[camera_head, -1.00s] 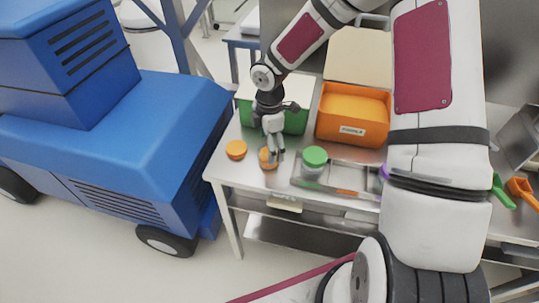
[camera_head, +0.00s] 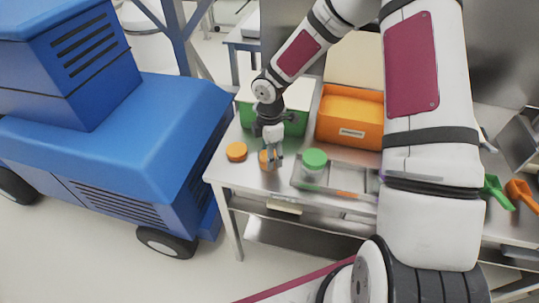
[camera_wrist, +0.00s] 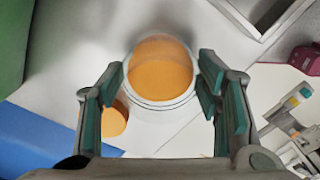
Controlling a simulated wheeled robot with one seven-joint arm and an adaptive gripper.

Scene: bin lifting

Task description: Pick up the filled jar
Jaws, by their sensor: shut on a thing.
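The filled jar is a clear round jar (camera_wrist: 162,78) with orange contents and no lid on its rim, seen from above in the wrist view. In the head view the jar (camera_head: 264,161) stands near the left end of the metal table. My gripper (camera_head: 271,157) points down at it. In the wrist view the fingers of my gripper (camera_wrist: 161,88) are on both sides of the jar and shut on it. The jar's base is hidden, so I cannot tell whether it is lifted.
An orange round lid (camera_head: 236,151) lies left of the jar. A green-lidded jar (camera_head: 314,161) stands in a metal tray (camera_head: 345,183) to the right. A green bin (camera_head: 294,127) and an orange bin (camera_head: 349,133) stand behind. A blue vehicle (camera_head: 150,120) is at left.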

